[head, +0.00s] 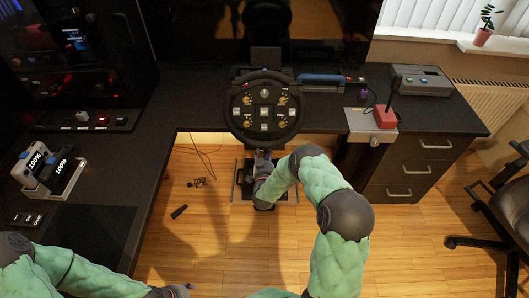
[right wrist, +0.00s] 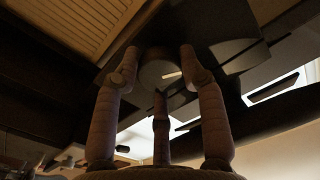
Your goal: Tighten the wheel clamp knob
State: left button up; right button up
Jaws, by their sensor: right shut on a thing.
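The racing wheel (head: 264,108) is mounted at the desk's front edge. The clamp knob (right wrist: 158,73) is a round dark piece under the desk, seen from below in the right wrist view. My right gripper (right wrist: 160,66) is shut on the knob, with its fingers around it. In the head view my right gripper (head: 263,160) reaches below the wheel, and the wheel and desk edge hide the knob there. My left gripper (head: 178,291) shows only in part at the bottom edge, away from the wheel; its fingers are not clear.
The desk (head: 200,100) has a left wing and a drawer unit (head: 420,165) at the right. A shifter (head: 385,115) stands right of the wheel. A pedal base (head: 285,196) and loose cables (head: 199,182) lie on the floor. An office chair (head: 510,205) is far right.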

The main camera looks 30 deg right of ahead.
jog(key=m, duration=0.6)
jog(key=shift+w+d+r+m, duration=0.15)
jog(key=shift+d+r+m, duration=0.05)
jog(key=shift+r+m, duration=0.15)
jog(key=m, duration=0.6)
jog(key=shift+d, duration=0.3)
jog(key=o, duration=1.1)
jog(key=shift+s+a+f, duration=0.25)
jog(key=shift+f, duration=0.05)
jog(key=shift+s+a, duration=0.35)
jog(key=shift+s, duration=0.1)
jog(key=v, duration=1)
jog(key=shift+s+a, duration=0.1)
jog(key=shift+s, duration=0.25)
